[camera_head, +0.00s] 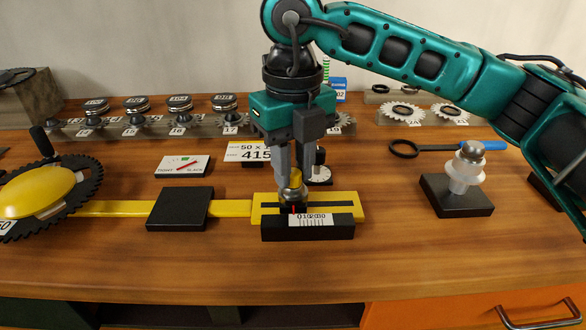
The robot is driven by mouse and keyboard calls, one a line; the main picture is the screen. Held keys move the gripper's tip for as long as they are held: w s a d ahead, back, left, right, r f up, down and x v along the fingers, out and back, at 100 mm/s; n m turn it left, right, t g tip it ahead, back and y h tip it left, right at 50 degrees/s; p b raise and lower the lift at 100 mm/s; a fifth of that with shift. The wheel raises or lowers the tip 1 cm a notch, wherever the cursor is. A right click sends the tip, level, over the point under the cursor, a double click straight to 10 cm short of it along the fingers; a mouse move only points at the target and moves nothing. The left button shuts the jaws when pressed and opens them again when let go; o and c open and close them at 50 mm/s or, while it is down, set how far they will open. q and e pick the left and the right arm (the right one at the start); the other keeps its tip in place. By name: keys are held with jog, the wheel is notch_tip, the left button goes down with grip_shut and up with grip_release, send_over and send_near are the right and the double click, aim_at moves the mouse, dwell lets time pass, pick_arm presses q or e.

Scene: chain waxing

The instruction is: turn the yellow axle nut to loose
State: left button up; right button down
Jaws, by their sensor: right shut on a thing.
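The yellow axle nut (294,181) stands upright at the yellow slotted end plate (346,199) of a yellow bar. My right gripper (294,190) comes straight down over it, with its two grey fingers shut on the nut from both sides. The fingers hide part of the nut. A black block with a white scale (311,219) lies in front of the plate. A red mark shows near the left end of the scale. My left gripper is not in view.
A dark toothed wheel with a yellow hub (38,193) is at the left. A black block (180,208) supports the bar. A white spool on a black base (459,194) stands at the right. The front of the table is clear.

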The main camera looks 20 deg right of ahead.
aim_at(293, 172)
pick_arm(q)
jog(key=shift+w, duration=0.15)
pick_arm(e)
jog(key=shift+n, duration=0.6)
jog(key=c, duration=1.3)
grip_release()
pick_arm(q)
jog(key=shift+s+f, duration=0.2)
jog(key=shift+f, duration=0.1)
pick_arm(e)
jog(key=o, duration=0.4)
pick_arm(q)
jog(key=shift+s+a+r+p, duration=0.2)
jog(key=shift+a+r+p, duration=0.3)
jog(key=shift+p, duration=0.4)
pick_arm(e)
notch_tip(293, 172, up, 13)
